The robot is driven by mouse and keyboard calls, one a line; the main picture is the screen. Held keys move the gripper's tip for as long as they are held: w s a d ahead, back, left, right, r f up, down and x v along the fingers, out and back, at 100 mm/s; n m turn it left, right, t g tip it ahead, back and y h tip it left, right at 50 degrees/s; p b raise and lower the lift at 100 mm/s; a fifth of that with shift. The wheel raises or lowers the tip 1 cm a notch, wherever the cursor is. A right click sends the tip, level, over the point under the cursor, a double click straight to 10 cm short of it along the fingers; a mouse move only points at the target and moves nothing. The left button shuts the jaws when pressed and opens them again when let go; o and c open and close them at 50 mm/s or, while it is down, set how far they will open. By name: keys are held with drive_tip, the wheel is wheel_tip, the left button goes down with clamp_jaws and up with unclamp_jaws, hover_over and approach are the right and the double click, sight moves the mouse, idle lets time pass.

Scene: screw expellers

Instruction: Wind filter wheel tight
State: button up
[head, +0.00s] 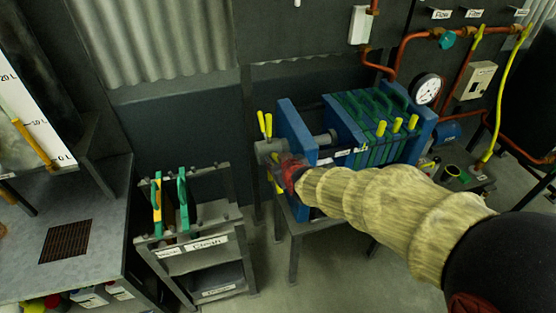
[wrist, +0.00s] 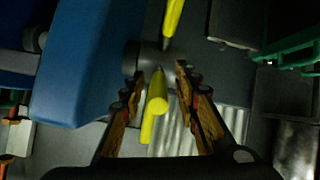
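The filter wheel is a grey hub (head: 266,149) with yellow handles on the left end of the blue filter press (head: 294,130). Two yellow handles (head: 264,124) stick up and another shows below, partly behind my gripper (head: 285,172). In the wrist view the grey hub (wrist: 150,60) lies ahead, with one yellow handle (wrist: 158,92) between the fingers of my gripper (wrist: 165,85) and another yellow handle (wrist: 173,15) beyond the hub. The fingers are apart with gaps on both sides of the handle. My arm hides part of the press's lower front.
Green filter plates with yellow grips (head: 380,128) fill the right part of the press. A rack (head: 190,262) with upright green plates stands left of it. A grey bench (head: 90,215) is at far left. A gauge (head: 427,89) and pipes are behind right.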

drive_tip(key=shift+r, duration=0.2)
drive_tip(key=shift+s+r, duration=0.2)
drive_tip(key=shift+s, duration=0.05)
drive_tip(key=v, duration=1.1)
drive_tip(key=shift+s+d+f, duration=0.1)
drive_tip(key=shift+s+f, duration=0.05)
